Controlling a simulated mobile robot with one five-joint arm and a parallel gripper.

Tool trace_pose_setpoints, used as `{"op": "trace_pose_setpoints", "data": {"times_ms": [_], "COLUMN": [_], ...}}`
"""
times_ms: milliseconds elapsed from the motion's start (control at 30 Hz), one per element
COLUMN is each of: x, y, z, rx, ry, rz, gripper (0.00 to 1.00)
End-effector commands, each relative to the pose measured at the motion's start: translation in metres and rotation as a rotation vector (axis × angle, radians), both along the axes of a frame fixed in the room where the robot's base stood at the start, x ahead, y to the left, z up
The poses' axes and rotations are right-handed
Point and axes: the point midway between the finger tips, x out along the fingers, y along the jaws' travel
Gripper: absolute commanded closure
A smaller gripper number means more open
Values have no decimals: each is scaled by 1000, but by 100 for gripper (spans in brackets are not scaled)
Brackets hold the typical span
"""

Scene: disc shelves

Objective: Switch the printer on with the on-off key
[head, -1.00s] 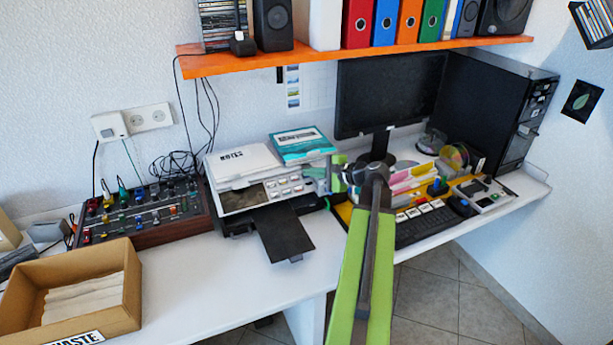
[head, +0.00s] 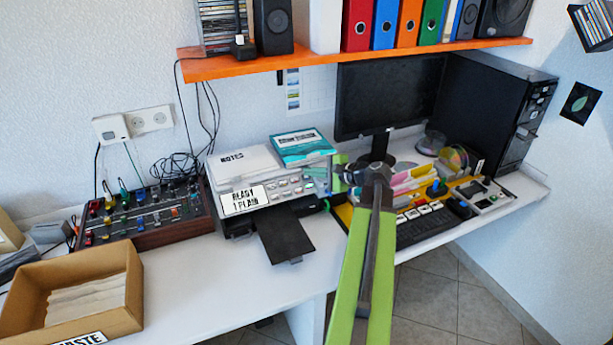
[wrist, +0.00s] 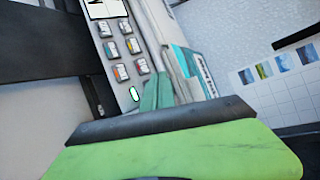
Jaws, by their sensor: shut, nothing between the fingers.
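The printer (head: 243,163) stands on the desk, white with a dark base. Its display (head: 243,199) is lit white and reads "READY 1 PLAIN". Several small keys (head: 290,185) sit to the right of the display, and they also show in the wrist view (wrist: 118,48). A separate oval key (wrist: 134,93), glowing pale with a green tint, is at the near end of that panel. My gripper (head: 327,178) is at the printer's right front corner. Its shut fingers (wrist: 158,95) are right beside the oval key; I cannot tell whether they touch it.
A teal box (head: 302,147) lies on the printer's right top. A black paper tray (head: 283,235) sticks out in front. A monitor (head: 388,95), keyboard (head: 430,226) and a yellow organizer stand to the right. A mixer (head: 140,213) and cardboard box (head: 75,290) are left.

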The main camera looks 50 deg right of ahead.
Motion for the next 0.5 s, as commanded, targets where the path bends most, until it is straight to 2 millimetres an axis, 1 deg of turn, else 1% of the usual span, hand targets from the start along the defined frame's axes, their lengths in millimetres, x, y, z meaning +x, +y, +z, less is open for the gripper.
{"op": "trace_pose_setpoints", "data": {"times_ms": [67,167,500], "x": [0,-3,-20], "y": [0,1,9], "z": [1,8,44], "rx": [0,0,0], "ry": [0,0,-1], "rz": [0,0,-1], "gripper": [100,100,100]}}
